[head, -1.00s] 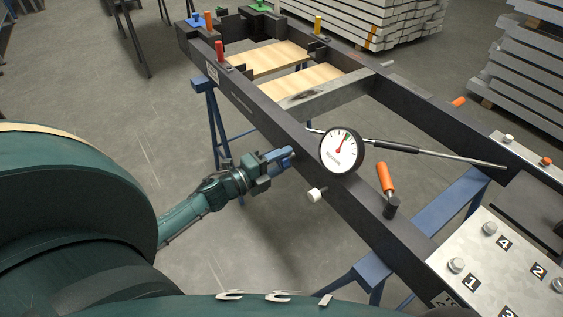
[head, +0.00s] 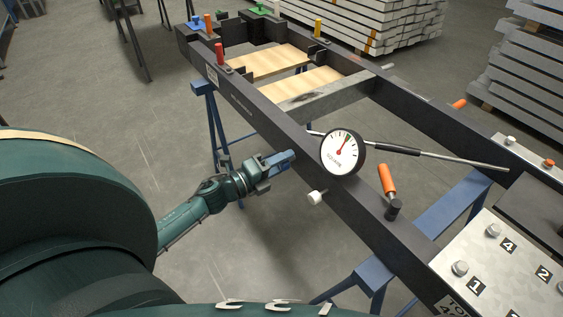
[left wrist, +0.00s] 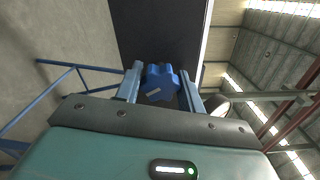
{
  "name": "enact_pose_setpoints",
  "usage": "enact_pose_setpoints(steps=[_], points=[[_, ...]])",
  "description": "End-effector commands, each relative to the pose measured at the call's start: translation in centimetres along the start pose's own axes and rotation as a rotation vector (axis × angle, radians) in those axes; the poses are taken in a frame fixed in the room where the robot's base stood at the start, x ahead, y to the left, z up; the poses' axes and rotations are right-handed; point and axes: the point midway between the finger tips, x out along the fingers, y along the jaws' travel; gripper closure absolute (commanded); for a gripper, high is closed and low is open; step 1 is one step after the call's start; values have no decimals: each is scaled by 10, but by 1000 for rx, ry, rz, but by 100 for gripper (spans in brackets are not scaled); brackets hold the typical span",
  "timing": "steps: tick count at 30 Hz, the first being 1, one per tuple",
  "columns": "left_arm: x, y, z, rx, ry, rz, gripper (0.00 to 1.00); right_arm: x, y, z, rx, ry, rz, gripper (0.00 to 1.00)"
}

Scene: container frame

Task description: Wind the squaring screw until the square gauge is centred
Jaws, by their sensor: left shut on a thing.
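The square gauge (head: 342,153) is a round white dial on the near beam of the dark frame. Its red needle points up and slightly right, close to a small green mark; I cannot tell whether it is exactly on it. The squaring screw's blue lobed knob (left wrist: 160,82) sits against the dark beam in the left wrist view. My left gripper (head: 280,160) is at the beam's outer side, left of the gauge. In the left wrist view its fingers (left wrist: 161,88) are shut around the knob. The knob is mostly hidden by the fingers in the head view. My right gripper is not in view.
The dark frame (head: 385,212) stands on blue trestles (head: 370,276). An orange-handled clamp (head: 387,180) and a white knob (head: 316,197) are near the gauge. A numbered plate (head: 485,262) is at lower right. Stacked beams (head: 370,22) lie behind.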

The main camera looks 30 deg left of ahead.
Motion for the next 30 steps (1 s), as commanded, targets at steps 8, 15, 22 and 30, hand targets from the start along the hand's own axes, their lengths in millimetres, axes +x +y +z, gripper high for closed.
enact_pose_setpoints(steps=[8,15,22,30], points=[[0,0,0,-2,0,0,41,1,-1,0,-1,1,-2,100],[0,0,0,-2,0,1,40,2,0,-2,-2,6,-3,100],[-23,2,-1,-2,1,4,40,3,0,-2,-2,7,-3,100],[-83,1,-1,-2,0,5,40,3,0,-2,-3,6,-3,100]])
